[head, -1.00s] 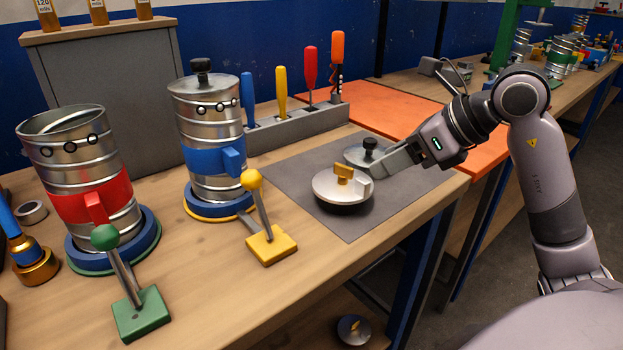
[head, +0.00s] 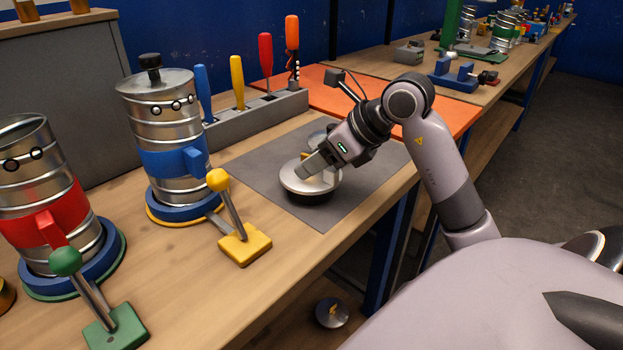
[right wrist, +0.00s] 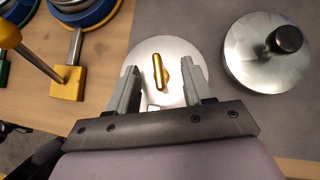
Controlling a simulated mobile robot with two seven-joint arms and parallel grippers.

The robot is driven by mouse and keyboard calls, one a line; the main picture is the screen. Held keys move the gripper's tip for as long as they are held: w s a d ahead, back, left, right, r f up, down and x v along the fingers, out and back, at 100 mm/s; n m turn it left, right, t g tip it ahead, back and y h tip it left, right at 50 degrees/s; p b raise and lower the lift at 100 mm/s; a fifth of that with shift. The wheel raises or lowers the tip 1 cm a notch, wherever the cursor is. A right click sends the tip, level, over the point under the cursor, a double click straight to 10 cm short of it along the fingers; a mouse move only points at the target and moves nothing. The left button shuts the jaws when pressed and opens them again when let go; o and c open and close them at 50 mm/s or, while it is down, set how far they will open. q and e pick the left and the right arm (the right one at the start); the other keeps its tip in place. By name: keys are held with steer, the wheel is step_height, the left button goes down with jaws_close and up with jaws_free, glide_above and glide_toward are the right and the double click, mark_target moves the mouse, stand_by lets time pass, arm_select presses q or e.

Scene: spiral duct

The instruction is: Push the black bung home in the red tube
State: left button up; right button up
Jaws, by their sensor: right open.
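The red tube (head: 45,205), a ribbed metal cylinder with a red band, stands open-topped at the left, cut by the picture edge in the head view. A metal bung with a black knob (right wrist: 262,68) lies on the grey mat; in the head view my right gripper partly hides it. A second metal bung with a gold handle (head: 303,187) and a dark underside lies nearer. My right gripper (right wrist: 160,68) is open over this gold-handled bung, its fingers on either side of the gold handle (right wrist: 158,72), with gaps visible. My left gripper is not in view.
A blue-banded tube (head: 165,125) is closed with a black-knobbed lid. Green (head: 115,328) and yellow (head: 245,245) lever bases stand at the front. A tool rack (head: 255,118) is behind the mat (head: 330,210). Another disc (head: 332,312) lies below the bench.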

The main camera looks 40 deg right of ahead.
jaws_close()
stand_by(1.4)
